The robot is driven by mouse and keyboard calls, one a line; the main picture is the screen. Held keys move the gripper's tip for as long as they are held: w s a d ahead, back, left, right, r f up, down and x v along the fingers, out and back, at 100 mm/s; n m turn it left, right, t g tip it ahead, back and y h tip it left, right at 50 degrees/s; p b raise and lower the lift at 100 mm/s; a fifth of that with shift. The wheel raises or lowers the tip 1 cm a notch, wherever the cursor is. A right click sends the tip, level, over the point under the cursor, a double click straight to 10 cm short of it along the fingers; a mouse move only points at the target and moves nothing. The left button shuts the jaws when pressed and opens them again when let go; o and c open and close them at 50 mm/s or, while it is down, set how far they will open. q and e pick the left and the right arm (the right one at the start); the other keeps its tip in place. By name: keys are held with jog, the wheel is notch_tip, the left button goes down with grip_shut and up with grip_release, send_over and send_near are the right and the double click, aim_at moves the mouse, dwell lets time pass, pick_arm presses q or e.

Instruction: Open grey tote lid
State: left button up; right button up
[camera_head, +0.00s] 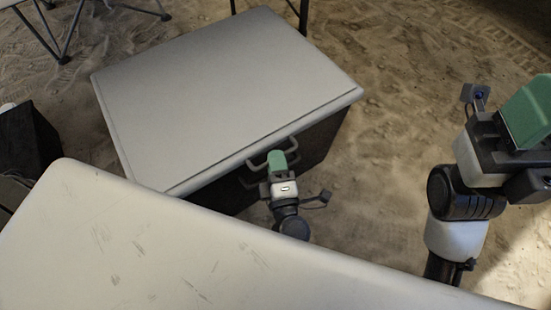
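The grey tote has a broad flat grey lid (225,95) that lies down over its dark body (322,140). A bent handle (256,163) stands out from the tote's near side, just under the lid's front edge. My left gripper (277,160), with green fingers, is at this handle and overlaps it in the picture. Whether its fingers close around the handle cannot be made out. My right gripper (527,112) is raised at the right edge, well away from the tote. Its green finger part is partly cut off by the frame, so its opening is unclear.
A pale scratched table top (190,260) fills the near left and hides part of the tote's lower side. A dark box (27,140) stands at the left edge. Thin dark folding legs (60,40) stand at the back left. Sandy ground (410,100) is open right of the tote.

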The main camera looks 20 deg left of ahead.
pick_arm(q)
jog(key=shift+w+a+r, duration=0.1)
jog(key=shift+w+a, duration=0.1)
jog(key=shift+w, duration=0.15)
grip_shut()
